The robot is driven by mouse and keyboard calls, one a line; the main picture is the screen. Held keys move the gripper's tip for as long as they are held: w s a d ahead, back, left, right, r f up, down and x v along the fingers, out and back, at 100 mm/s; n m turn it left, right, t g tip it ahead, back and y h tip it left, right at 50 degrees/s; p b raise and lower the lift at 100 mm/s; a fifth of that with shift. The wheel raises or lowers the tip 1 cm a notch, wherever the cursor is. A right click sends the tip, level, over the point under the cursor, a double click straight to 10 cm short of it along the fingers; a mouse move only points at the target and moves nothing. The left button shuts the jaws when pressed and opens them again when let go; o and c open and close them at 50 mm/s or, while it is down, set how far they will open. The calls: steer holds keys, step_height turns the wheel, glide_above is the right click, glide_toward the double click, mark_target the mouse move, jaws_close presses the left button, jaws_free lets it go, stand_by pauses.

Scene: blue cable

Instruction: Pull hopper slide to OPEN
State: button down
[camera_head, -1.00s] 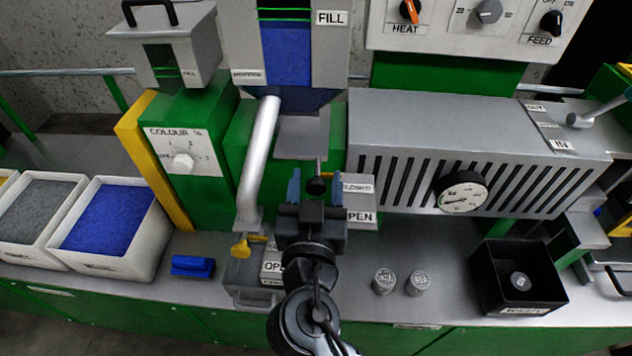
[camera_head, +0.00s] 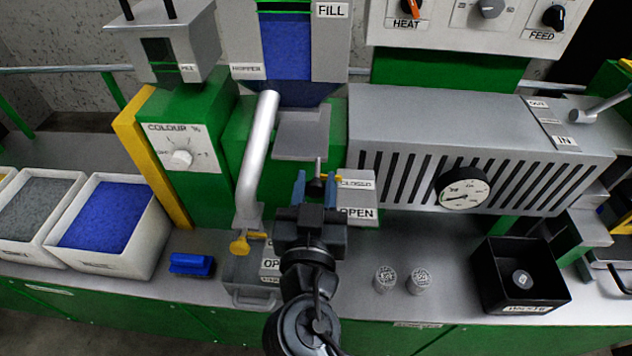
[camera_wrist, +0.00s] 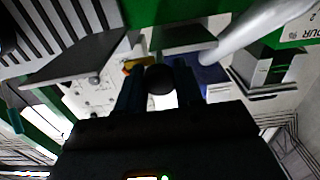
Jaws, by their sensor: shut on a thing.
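The hopper slide is a grey plate (camera_head: 302,140) under the blue-filled hopper (camera_head: 286,45). A short rod runs from its front to a round black knob (camera_head: 316,187). My gripper (camera_head: 316,190) is shut on this knob, one blue finger on each side. In the wrist view the knob (camera_wrist: 160,79) sits between the fingers, with the slide plate (camera_wrist: 187,38) beyond it. A grey plate with CLOSED and OPEN labels (camera_head: 357,197) stands just right of the gripper. The slide's exact position against these labels is hard to tell.
A slanted silver pipe (camera_head: 259,150) stands close left of my gripper. The slotted grey housing with a dial (camera_head: 464,187) is to the right. A yellow handle (camera_head: 240,245), two small grey cylinders (camera_head: 402,281) and a black bin (camera_head: 518,277) are at the bench front.

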steer(key=s+b, duration=0.1)
steer(key=s, duration=0.1)
steer(key=s+b, duration=0.1)
steer(key=s, duration=0.1)
steer(key=shift+s+a+f+b, duration=0.1)
steer(key=shift+f+b, duration=0.1)
steer(key=shift+b, duration=0.1)
steer(key=shift+s+r, duration=0.15)
steer(key=shift+s, duration=0.3)
steer(key=c, duration=0.8)
jaws_free()
steer(key=shift+s, duration=0.1)
steer(key=s+b, duration=0.2)
steer(key=s, duration=0.5)
steer(key=shift+s+a, duration=0.15)
steer(key=shift+s, duration=0.2)
